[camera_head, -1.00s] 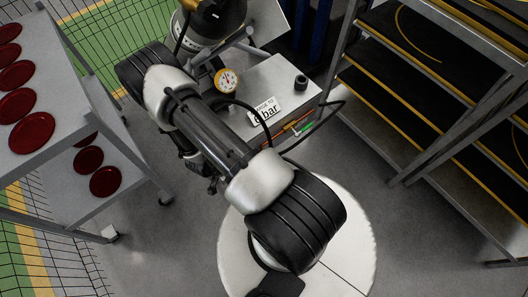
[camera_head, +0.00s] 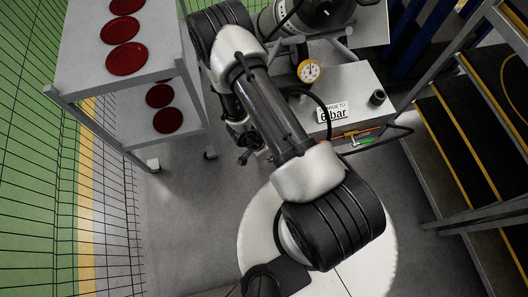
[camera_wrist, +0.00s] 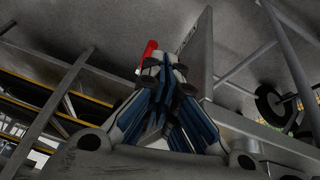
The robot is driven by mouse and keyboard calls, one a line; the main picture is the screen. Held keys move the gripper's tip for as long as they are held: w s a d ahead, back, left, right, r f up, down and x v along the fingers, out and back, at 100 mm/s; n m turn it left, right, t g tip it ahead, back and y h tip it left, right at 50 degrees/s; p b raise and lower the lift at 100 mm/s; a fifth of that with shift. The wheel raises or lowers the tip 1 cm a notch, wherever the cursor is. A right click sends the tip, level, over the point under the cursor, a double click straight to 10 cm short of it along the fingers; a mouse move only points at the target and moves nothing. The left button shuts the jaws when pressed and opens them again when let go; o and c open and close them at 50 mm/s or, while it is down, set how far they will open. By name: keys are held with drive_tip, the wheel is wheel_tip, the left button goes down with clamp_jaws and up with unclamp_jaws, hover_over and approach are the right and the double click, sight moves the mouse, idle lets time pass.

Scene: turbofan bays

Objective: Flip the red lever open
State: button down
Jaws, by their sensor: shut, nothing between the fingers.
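A red bar that looks like the lever (camera_wrist: 149,48) shows in the wrist view, just above and left of my fingertips. I cannot tell whether they touch it. My gripper (camera_wrist: 163,66) is shut and empty, pointing up in that picture. In the head view my gripper (camera_head: 246,152) is small and dark below my arm, left of a grey box (camera_head: 349,88). A thin orange-red strip (camera_head: 362,131) runs along the box's front edge, with a green piece (camera_head: 366,141) beside it. I cannot tell whether this strip is the same lever.
A gauge (camera_head: 308,71), a "6 bar" label (camera_head: 333,112) and a black knob (camera_head: 378,97) are on the box. A cart with red discs (camera_head: 127,59) stands left, black-and-yellow shelving (camera_head: 470,130) right. Grey floor is clear between cart and base.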

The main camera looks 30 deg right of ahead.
drive_tip(key=shift+w+a+r+p, duration=0.1)
drive_tip(key=shift+w+a+r, duration=0.1)
drive_tip(key=shift+a, duration=0.45)
drive_tip(key=shift+w+a+r+p, duration=0.15)
drive_tip(key=shift+a+r, duration=0.1)
drive_tip(key=shift+a, duration=0.35)
drive_tip(key=shift+w+a+r+p, duration=0.1)
drive_tip(key=shift+w+a+r, duration=0.1)
drive_tip(key=shift+a, duration=0.45)
drive_tip(key=shift+w, duration=0.1)
